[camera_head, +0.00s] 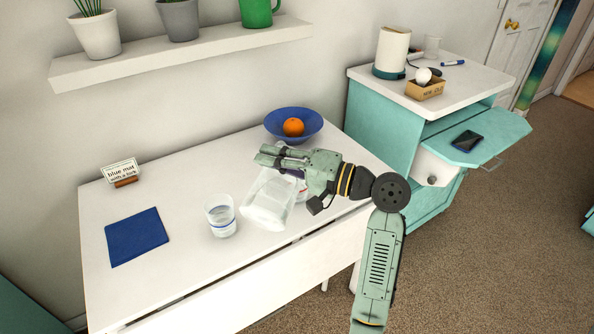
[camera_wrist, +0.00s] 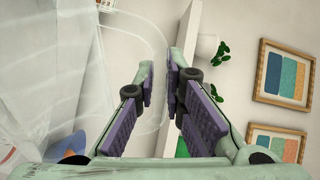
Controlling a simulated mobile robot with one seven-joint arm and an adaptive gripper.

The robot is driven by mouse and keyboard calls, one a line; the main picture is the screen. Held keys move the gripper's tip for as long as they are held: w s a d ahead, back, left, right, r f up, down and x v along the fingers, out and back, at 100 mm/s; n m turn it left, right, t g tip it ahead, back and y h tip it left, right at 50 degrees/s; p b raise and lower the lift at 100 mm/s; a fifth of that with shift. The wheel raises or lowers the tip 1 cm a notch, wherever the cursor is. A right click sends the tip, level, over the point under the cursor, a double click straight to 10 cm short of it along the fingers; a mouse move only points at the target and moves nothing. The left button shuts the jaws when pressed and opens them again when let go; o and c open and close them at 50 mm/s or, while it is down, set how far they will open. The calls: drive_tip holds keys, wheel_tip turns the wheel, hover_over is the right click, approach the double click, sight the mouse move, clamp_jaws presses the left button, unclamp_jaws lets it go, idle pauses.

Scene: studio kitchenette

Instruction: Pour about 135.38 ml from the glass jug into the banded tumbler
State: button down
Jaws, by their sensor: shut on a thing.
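The clear glass jug (camera_head: 268,202) is held tilted over the white table, its lower left end close to the banded tumbler's right side. My gripper (camera_head: 268,156) is shut on the jug's handle, which passes between the purple finger pads in the wrist view (camera_wrist: 160,80). The jug's body (camera_wrist: 60,70) fills the left of that view. The banded tumbler (camera_head: 221,216) stands upright on the table, clear with a blue band. I see no clear stream between them, and cannot tell the liquid level in either.
A blue bowl (camera_head: 273,116) with an orange (camera_head: 293,127) stands behind my gripper. A shelf with pots (camera_head: 180,54) hangs above. The table (camera_head: 165,290) is bare in front of the tumbler.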

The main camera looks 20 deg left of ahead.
sight(266, 187)
drive_tip(key=shift+w+r+m, duration=0.5)
drive_tip(key=shift+w+r, duration=0.1)
drive_tip(key=shift+w, duration=0.3)
idle(1.5)
drive_tip(key=s, duration=0.1)
drive_tip(key=s+f+n, duration=0.2)
drive_tip(key=shift+s+f, duration=0.25)
drive_tip(key=shift+s, duration=0.1)
drive_tip(key=f+n+b, duration=0.1)
drive_tip(key=b, duration=0.1)
drive_tip(key=s+f+n+b, duration=0.1)
drive_tip(key=b, duration=0.1)
drive_tip(key=shift+s+f, duration=0.15)
drive_tip(key=shift+f, duration=0.1)
drive_tip(key=shift+s+a+f+b, duration=0.1)
drive_tip(key=shift+s+f+b, duration=0.05)
drive_tip(key=shift+b, duration=0.4)
drive_tip(key=shift+s+n, duration=0.1)
drive_tip(key=shift+n, duration=0.2)
idle(0.8)
